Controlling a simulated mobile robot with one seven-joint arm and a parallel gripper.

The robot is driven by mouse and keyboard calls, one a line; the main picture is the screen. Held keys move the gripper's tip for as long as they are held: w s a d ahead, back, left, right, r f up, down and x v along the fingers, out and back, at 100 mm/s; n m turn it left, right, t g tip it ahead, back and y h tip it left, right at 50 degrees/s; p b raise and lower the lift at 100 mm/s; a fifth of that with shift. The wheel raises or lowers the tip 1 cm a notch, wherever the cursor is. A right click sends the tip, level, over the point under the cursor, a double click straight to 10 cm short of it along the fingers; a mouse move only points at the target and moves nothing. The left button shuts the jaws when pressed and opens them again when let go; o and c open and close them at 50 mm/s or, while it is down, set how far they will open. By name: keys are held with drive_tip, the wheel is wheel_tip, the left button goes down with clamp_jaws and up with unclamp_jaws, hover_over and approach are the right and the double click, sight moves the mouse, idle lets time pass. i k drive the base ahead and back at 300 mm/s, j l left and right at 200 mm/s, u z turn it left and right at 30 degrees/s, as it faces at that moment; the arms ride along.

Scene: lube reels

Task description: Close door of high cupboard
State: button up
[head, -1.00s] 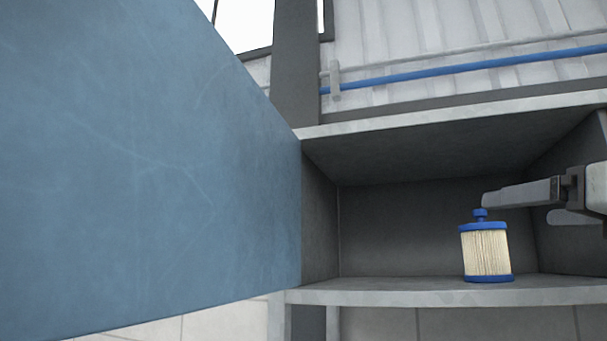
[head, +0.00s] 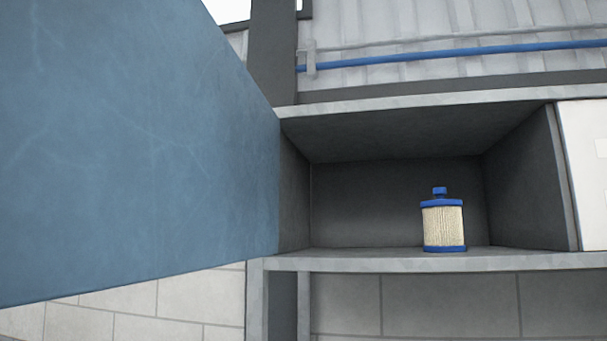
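The high cupboard (head: 400,105) is a grey box with its front open. Its blue door (head: 140,150) is hinged at the cupboard's left side and stands wide open toward me, filling the left of the head view. The door's outer edge runs out of the picture. A filter with blue caps and a pleated cream body (head: 443,225) stands upright on the cupboard floor, right of its middle. My gripper is not in the head view now.
A white panel (head: 588,170) borders the cupboard on the right. A blue pipe (head: 450,55) runs along the wall above. A grey post (head: 272,50) rises behind the cupboard's left end. The space before the opening looks clear.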

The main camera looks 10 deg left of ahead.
sight(138, 145)
drive_tip(key=k+j+u, duration=0.1)
drive_tip(key=j+u, duration=0.8)
drive_tip(key=j+z, duration=0.75)
drive_tip(key=z, duration=0.2)
